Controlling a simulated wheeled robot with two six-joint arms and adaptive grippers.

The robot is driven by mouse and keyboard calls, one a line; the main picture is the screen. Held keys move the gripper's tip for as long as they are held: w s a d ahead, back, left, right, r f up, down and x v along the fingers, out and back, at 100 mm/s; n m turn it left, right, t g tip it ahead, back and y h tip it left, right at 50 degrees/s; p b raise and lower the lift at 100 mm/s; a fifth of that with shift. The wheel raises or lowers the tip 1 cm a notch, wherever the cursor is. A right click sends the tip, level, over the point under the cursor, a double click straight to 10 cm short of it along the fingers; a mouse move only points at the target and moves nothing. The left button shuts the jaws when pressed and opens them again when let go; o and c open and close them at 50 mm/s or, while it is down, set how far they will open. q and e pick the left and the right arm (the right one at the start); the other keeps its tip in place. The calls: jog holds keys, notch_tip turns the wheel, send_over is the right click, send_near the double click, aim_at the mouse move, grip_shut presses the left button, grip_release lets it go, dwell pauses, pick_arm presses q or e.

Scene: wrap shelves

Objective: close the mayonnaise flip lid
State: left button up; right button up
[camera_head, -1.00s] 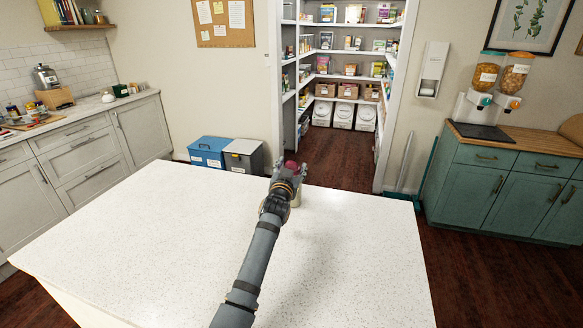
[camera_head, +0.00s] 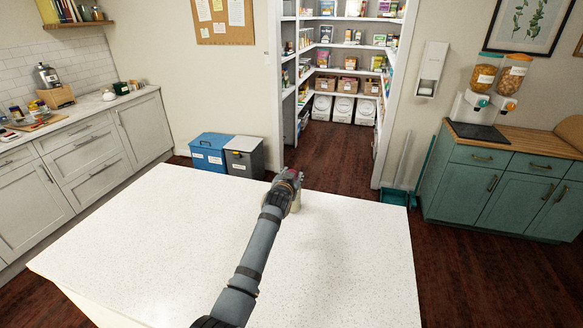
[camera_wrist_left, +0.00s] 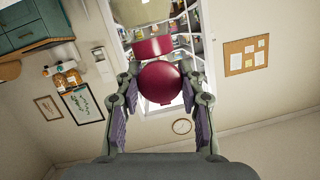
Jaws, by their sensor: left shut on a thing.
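The mayonnaise bottle (camera_head: 296,207) stands on the white counter, its pale body mostly hidden behind my left gripper (camera_head: 288,178) in the head view. In the left wrist view its dark red cap shows as a large rounded part (camera_wrist_left: 162,82) between the fingers and a smaller red part (camera_wrist_left: 152,47) just beyond. The two red parts appear apart at an angle, so the flip lid looks open. My left gripper (camera_wrist_left: 163,68) is closed around the bottle's top. The exact finger contact is hard to see. My right gripper is not in view.
The white speckled counter (camera_head: 180,235) is otherwise bare, with free room on both sides of my arm. The bottle is near its far edge. Beyond it on the floor stand a blue bin (camera_head: 208,152) and a grey bin (camera_head: 245,157).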

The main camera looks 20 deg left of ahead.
pick_arm(q)
jog(key=o, duration=1.2)
jog(key=v, duration=1.2)
